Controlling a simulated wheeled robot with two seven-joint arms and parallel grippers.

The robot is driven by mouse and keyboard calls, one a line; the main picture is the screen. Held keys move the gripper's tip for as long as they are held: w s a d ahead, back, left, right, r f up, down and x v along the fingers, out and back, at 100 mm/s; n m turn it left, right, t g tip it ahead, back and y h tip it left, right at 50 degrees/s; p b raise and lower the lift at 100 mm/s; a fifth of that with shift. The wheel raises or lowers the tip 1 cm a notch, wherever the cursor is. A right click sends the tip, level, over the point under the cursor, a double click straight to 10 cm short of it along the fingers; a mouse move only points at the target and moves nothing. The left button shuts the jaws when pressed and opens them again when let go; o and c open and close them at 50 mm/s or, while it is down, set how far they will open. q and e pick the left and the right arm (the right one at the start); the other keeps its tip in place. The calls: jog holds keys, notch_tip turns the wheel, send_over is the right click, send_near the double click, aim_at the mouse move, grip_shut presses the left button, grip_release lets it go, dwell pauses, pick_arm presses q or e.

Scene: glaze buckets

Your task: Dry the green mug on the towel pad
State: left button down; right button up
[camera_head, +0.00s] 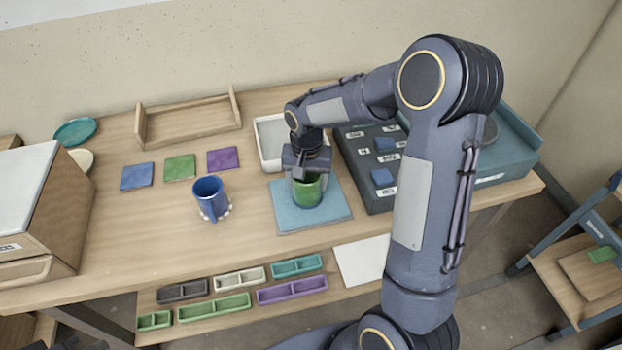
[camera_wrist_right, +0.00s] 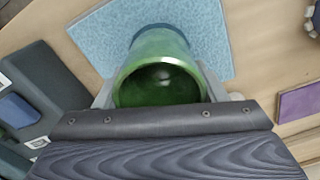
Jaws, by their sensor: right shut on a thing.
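The green mug (camera_head: 307,189) is upright over the light blue towel pad (camera_head: 334,209) on the table. My right gripper (camera_head: 306,177) is shut on the mug from above, near its rim. In the right wrist view, the mug (camera_wrist_right: 160,72) shows its open mouth, with the towel pad (camera_wrist_right: 100,35) around and beneath its far end. I cannot tell whether the mug's bottom touches the pad. The right gripper's fingers (camera_wrist_right: 160,92) lie at either side of the mug, partly hidden behind the gripper body. My left gripper is not in view.
A blue mug (camera_head: 210,198) stands left of the pad. Blue, green and purple tiles (camera_head: 180,167) lie behind it. A white tray (camera_head: 268,143) is behind the pad, and a dark teal case (camera_head: 372,173) stands close on its right. Small divided trays (camera_head: 292,288) sit on the lower shelf.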

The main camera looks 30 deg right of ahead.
jog(key=shift+w+a+r, duration=0.1)
jog(key=shift+w+a, duration=0.05)
jog(key=shift+a, duration=0.4)
jog(key=shift+w+a+r, duration=0.1)
jog(key=shift+w+a, duration=0.05)
jog(key=shift+a, duration=0.4)
jog(key=shift+s+d+f, duration=0.1)
jog(key=shift+s+d, duration=0.1)
jog(key=shift+d, duration=0.6)
jog(key=shift+s+d+f, duration=0.1)
jog(key=shift+s+d, duration=0.1)
jog(key=shift+d, duration=0.65)
jog(key=shift+s+d, duration=0.2)
jog(key=shift+d, duration=0.6)
jog(key=shift+w+a, duration=0.2)
jog(key=shift+a, duration=0.6)
jog(key=shift+w+a, duration=0.2)
jog(key=shift+a, duration=0.65)
jog(key=shift+w+a, duration=0.2)
jog(key=shift+a, duration=0.6)
jog(key=shift+r, duration=0.2)
notch_tip(320, 180, up, 8)
jog(key=p, duration=0.5)
jog(key=shift+f+p, duration=0.15)
jog(key=shift+p, duration=0.2)
